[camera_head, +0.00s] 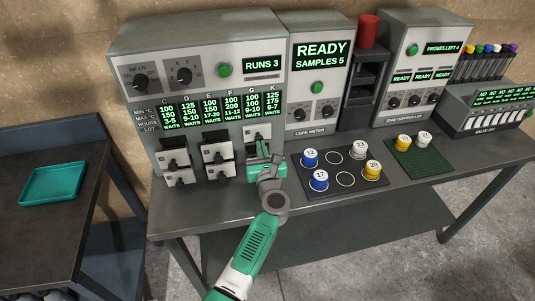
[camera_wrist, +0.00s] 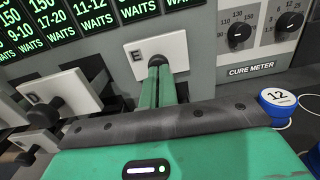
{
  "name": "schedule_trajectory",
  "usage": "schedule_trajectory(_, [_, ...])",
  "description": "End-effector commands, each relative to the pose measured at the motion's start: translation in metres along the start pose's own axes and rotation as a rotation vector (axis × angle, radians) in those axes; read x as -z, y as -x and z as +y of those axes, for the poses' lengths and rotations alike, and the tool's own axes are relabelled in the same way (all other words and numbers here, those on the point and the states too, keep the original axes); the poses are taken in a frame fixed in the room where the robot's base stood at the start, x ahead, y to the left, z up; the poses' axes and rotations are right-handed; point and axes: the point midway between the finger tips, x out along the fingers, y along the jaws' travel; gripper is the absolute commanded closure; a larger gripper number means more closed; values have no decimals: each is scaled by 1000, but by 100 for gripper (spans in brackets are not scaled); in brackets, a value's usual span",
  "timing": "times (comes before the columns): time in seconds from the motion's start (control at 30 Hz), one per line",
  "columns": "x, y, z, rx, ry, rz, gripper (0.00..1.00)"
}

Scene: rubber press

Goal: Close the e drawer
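The e drawer (camera_wrist: 137,58) shows in the wrist view as a white front marked E with a dark knob. Its front sits close against the grey face of the cabinet, and I see no clear gap around it. In the head view the drawer (camera_head: 257,130) is at the upper right of the drawer group. My gripper (camera_head: 262,151) is right in front of it. In the wrist view the green fingers (camera_wrist: 162,73) are close together at the knob, with the knob's dark top showing at their tips. The fingers hide the lower knob.
Another drawer (camera_wrist: 62,97), marked D, stands out from the cabinet on the left in the wrist view. Several more drawer fronts (camera_head: 217,153) are left of my gripper. A dark tray (camera_head: 340,178) with numbered blue, white and yellow pots lies close on the right.

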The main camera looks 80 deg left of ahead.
Motion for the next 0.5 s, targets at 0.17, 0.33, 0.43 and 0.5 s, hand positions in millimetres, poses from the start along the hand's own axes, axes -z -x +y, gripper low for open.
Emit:
schedule_trajectory(0.17, [2,10,3,-3,0,10,100])
schedule_trajectory(0.33, [-1,56,-3,8,-1,10,100])
schedule_trajectory(0.43, [1,85,-3,8,1,8,100])
schedule_trajectory(0.5, [1,103,-3,7,1,7,100])
